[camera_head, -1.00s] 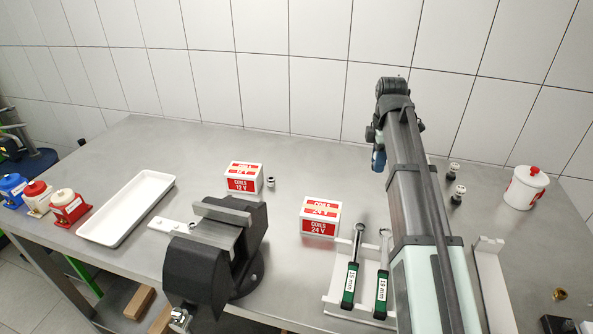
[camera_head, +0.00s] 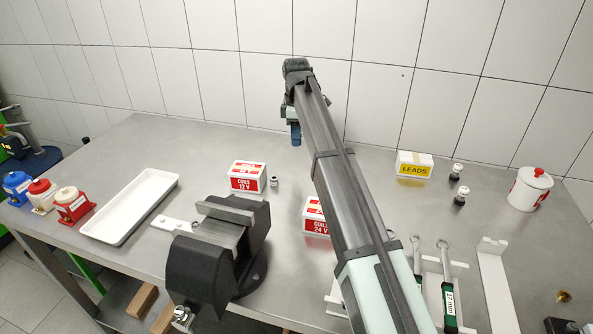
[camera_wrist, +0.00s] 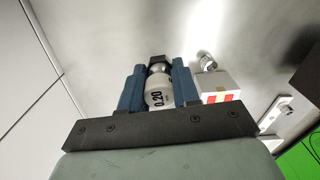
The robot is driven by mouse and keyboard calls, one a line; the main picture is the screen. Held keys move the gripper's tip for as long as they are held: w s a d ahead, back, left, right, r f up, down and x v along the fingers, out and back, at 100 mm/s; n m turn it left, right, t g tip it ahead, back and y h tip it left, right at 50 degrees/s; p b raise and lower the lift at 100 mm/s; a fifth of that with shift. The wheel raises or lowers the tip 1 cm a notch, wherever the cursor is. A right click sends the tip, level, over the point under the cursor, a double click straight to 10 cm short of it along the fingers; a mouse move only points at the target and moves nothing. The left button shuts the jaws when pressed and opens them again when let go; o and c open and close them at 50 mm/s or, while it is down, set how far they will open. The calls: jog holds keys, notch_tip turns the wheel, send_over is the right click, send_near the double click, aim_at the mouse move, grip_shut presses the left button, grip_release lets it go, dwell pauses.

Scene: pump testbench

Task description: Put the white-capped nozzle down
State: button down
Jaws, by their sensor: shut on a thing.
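My gripper (camera_wrist: 159,88) is shut on the white-capped nozzle (camera_wrist: 158,93) in the wrist view. The nozzle has a white body marked 0.20 and a dark, shiny end pointing away from the wrist. Its two sides sit between my blue fingers. In the head view my gripper (camera_head: 295,133) is above the back middle of the bench, right of the COILS 12 V box. The nozzle cannot be made out there. I cannot tell its height above the bench.
The COILS 12 V box (camera_head: 247,178) and a small metal part (camera_head: 274,182) stand left of my gripper. A vise (camera_head: 217,258) is in front. Two small black-and-white pieces (camera_head: 456,172) (camera_head: 460,197) and a LEADS box (camera_head: 414,166) stand right.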

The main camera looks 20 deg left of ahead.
aim_at(297, 169)
jog(key=shift+m, duration=1)
jog(key=shift+f, duration=5)
jog(key=shift+f, duration=0.1)
jog(key=c, duration=0.8)
grip_release()
notch_tip(297, 169, up, 12)
jog(key=shift+r, duration=0.15)
